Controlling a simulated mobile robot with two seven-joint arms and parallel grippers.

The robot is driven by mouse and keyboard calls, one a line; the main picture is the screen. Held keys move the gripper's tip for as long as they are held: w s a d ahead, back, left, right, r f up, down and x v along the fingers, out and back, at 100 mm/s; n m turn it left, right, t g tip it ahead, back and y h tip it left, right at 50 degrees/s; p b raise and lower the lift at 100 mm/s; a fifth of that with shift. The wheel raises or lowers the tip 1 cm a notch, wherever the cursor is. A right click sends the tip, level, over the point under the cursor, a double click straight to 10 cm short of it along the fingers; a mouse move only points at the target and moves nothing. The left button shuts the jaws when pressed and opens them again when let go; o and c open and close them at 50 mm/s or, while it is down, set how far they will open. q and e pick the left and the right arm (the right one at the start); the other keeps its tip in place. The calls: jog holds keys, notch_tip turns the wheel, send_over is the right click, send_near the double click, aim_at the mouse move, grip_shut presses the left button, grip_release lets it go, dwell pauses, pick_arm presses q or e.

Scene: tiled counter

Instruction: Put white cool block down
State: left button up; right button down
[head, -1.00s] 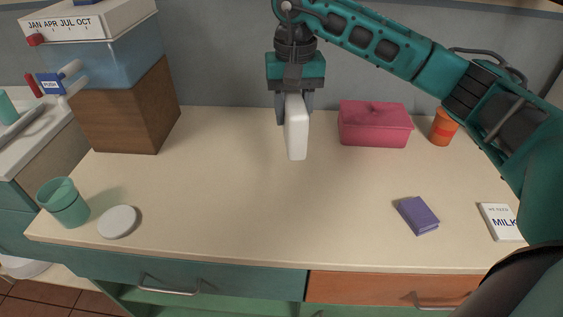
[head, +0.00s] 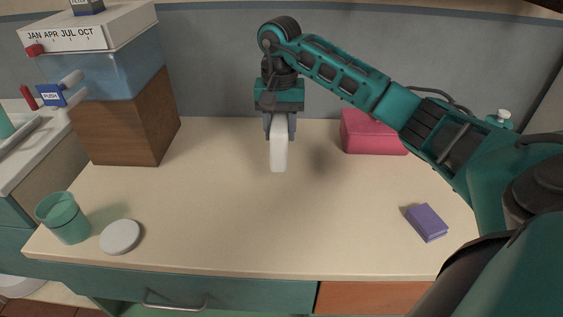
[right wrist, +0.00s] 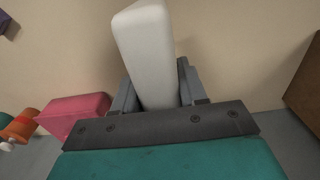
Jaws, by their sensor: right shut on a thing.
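The white cool block (head: 278,155) hangs upright below my right gripper (head: 279,128), over the back middle of the counter. In the right wrist view, my right gripper (right wrist: 155,95) has its fingers shut on both sides of the white block (right wrist: 146,50). The block's lower end appears to be above the counter (head: 230,220), with a faint shadow to its right; the exact gap is hard to tell. My left gripper is not in view.
A pink box (head: 370,134) stands at the back right. A purple block (head: 426,222) lies at the right. A green cup (head: 63,218) and a white disc (head: 120,237) are at the front left. A wooden-based dispenser (head: 120,120) stands back left. The counter's middle is clear.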

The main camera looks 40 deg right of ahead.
notch_tip(320, 180, down, 9)
jog(key=shift+f, duration=0.1)
dwell(0.4)
jog(key=shift+f, duration=0.1)
jog(key=shift+f+b, duration=0.15)
jog(key=shift+b, duration=0.15)
jog(key=c, duration=0.6)
grip_release()
